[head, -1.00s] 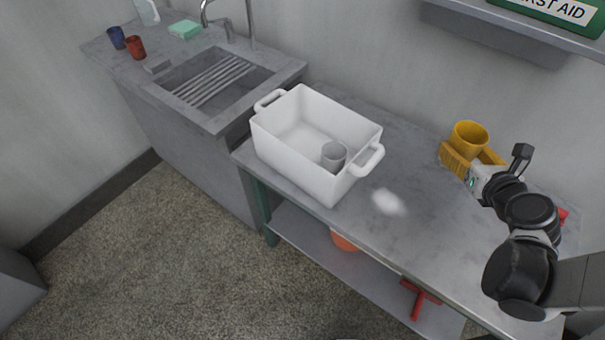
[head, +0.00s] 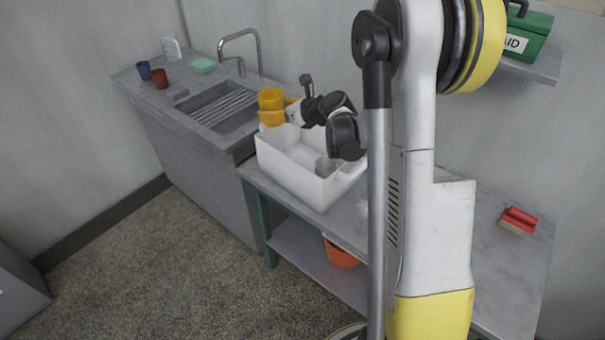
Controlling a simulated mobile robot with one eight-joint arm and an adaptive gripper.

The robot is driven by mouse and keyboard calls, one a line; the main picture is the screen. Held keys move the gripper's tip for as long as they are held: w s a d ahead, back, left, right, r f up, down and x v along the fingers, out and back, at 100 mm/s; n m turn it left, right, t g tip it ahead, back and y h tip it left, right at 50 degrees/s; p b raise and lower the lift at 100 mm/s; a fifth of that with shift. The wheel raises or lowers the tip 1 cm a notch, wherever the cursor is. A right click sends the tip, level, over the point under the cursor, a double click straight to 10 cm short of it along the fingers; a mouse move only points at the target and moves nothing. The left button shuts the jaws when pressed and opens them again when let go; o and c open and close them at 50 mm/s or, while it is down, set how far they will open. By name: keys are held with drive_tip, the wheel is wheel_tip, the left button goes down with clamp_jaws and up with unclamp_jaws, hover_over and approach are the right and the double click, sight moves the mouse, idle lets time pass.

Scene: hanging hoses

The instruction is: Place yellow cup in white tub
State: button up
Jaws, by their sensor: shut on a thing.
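The yellow cup (head: 271,98) is upright at the far left end of the white tub in the head view, and appears to be held above its rim. The white tub (head: 290,172) stands on the grey metal table. A grey cup (head: 325,166) is inside the tub, partly hidden by my wrist. My arm also hides the tub's right end.
A sink counter (head: 190,103) stands left of the table, with a blue cup (head: 144,70), a red cup (head: 160,79) and a green sponge (head: 203,65). A red brush (head: 518,221) lies on the table's right part. An orange bucket (head: 341,253) is on the lower shelf.

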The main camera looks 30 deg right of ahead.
drive_tip(key=w+d+r, duration=0.2)
drive_tip(key=w+d, duration=0.2)
drive_tip(key=d, duration=0.3)
drive_tip(key=f+b, duration=0.1)
drive_tip(key=f, duration=0.3)
drive_tip(key=f+b, duration=0.2)
drive_tip(key=f, duration=0.3)
drive_tip(key=f+b, duration=0.1)
drive_tip(key=f, duration=0.3)
drive_tip(key=shift+s+a+f, duration=0.2)
drive_tip(key=shift+a+f, duration=0.05)
drive_tip(key=shift+f, duration=0.1)
drive_tip(key=shift+f+b, duration=1)
drive_tip(key=shift+f, duration=1.2)
drive_tip(key=shift+r, duration=0.1)
drive_tip(key=shift+f+b, duration=0.65)
drive_tip(key=shift+s+r, duration=0.1)
drive_tip(key=o, duration=1.2)
drive_tip(key=shift+o, duration=0.2)
